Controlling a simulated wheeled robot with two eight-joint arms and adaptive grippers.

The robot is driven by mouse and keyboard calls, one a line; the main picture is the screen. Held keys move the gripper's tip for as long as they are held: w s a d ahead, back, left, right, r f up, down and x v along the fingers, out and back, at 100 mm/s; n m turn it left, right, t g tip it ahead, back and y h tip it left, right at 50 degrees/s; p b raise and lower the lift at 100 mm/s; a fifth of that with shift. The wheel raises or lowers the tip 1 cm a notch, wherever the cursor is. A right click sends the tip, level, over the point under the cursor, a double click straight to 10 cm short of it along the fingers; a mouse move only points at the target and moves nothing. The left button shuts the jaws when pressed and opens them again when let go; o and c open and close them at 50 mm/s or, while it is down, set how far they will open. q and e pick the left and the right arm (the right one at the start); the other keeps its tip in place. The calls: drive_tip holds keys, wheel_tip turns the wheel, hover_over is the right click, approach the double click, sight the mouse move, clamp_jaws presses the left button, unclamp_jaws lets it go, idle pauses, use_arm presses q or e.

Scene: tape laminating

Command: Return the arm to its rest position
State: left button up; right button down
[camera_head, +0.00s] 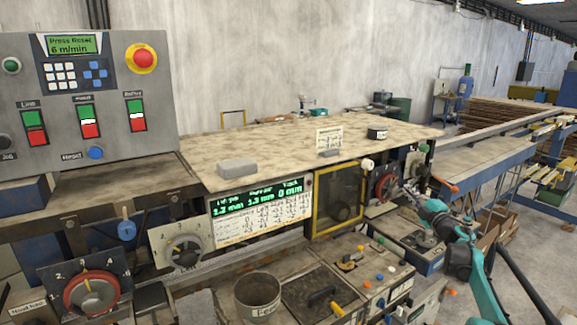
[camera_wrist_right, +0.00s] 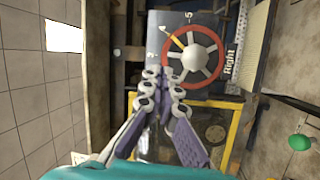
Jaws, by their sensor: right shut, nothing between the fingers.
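My right arm (camera_head: 475,250), teal and black, comes in from the lower right in the head view. Its gripper (camera_head: 412,192) is beside the red-rimmed dial (camera_head: 385,184) at the right end of the machine, with nothing held. In the right wrist view the gripper's fingers (camera_wrist_right: 163,80) are shut and empty. They point toward the same dial (camera_wrist_right: 192,56), labelled "Right", and overlap its lower left edge in the picture. Whether they touch it cannot be told. My left gripper is not in view.
The yellow-framed window (camera_head: 338,197) and the worn machine top (camera_head: 300,145) lie left of the gripper. Below are a panel of knobs (camera_head: 375,270) and a metal cup (camera_head: 258,297). A blue-sided conveyor (camera_head: 495,165) stands behind the arm. Open floor shows at right.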

drive_tip(key=s+a+r+m+h+b, duration=0.1)
drive_tip(key=s+a+r+m+h, duration=0.3)
drive_tip(key=s+r+m+h, duration=0.3)
drive_tip(key=s+a+f+m+g+h+b, duration=0.1)
drive_tip(key=s+a+m, duration=0.15)
drive_tip(key=s, duration=0.35)
drive_tip(key=s+a+f+m+g+h+b, duration=0.1)
drive_tip(key=s+a+f+m+g, duration=0.1)
drive_tip(key=s+m, duration=0.25)
drive_tip(key=s+a+f+m+g+y+b, duration=0.1)
drive_tip(key=s+a+f+g, duration=0.2)
drive_tip(key=s+a+f, duration=0.3)
drive_tip(key=s+a+f+m+g+y, duration=0.1)
drive_tip(key=s+a+f, duration=0.5)
drive_tip(key=s+f, duration=0.8)
drive_tip(key=s+a+f+m+g+y+b, duration=0.1)
drive_tip(key=s+a+f+g, duration=0.4)
drive_tip(key=s+f, duration=0.5)
drive_tip(key=s+a+m+y, duration=0.1)
drive_tip(key=s+y, duration=0.1)
drive_tip(key=s, duration=0.4)
drive_tip(key=shift+a+b, duration=0.3)
drive_tip(key=shift+f, duration=0.1)
